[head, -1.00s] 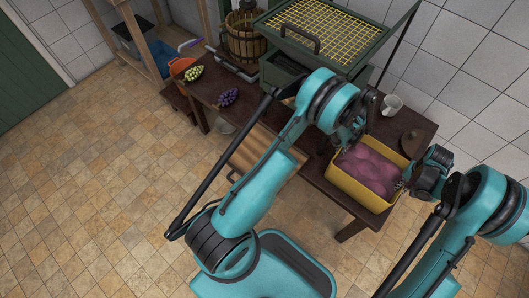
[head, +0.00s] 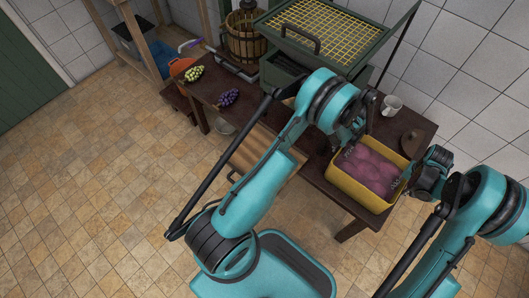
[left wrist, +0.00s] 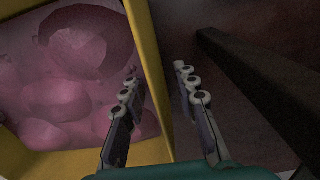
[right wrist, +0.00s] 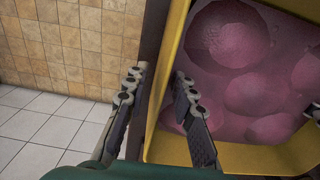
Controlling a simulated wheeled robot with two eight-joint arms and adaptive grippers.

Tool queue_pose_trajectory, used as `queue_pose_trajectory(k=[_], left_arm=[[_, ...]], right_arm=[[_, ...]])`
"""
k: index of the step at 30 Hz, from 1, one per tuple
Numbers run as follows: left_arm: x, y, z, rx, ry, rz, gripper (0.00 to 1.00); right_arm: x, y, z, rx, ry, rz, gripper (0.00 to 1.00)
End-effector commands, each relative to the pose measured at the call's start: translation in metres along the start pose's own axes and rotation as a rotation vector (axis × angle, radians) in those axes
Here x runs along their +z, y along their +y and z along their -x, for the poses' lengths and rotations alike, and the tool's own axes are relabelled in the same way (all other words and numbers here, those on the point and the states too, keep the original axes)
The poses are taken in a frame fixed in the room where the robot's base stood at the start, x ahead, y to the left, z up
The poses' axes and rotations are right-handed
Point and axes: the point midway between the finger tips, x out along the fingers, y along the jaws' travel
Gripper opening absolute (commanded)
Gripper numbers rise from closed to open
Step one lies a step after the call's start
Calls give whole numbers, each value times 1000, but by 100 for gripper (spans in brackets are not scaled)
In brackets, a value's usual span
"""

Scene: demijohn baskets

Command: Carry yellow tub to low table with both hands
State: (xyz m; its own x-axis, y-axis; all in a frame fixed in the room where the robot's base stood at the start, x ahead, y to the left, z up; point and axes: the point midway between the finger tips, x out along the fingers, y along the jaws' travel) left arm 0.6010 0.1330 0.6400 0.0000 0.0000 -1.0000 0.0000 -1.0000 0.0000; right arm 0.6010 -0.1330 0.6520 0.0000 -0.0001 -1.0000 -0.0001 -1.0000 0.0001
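The yellow tub (head: 355,192) stands on the dark wooden table (head: 315,170) at its near right end. It holds several pinkish-purple rounded lumps. My left gripper (head: 352,150) is open at the tub's left wall; in the left wrist view its fingers (left wrist: 160,90) straddle that wall with a gap. My right gripper (head: 404,180) is at the right wall; in the right wrist view its open fingers (right wrist: 158,88) have one over the tub's inside and one outside. Contact is unclear. A low slatted wooden surface (head: 246,155), possibly the low table, is partly hidden by my left arm.
Green and purple grapes (head: 229,97), a white mug (head: 391,104) and a brown round lid (head: 411,141) are on the dark table. A green machine with a yellow grid (head: 322,30) stands behind. The tiled floor (head: 100,190) at left is clear.

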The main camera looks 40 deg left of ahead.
Motion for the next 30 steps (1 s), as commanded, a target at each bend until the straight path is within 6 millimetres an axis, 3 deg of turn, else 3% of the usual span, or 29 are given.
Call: queue_pose_trajectory(k=[11,30], left_arm=[[0,0,2,0,0,0,29],[0,0,34,0,0,0,29]], right_arm=[[0,0,1,0,0,0,29],[0,0,17,0,0,0,29]])
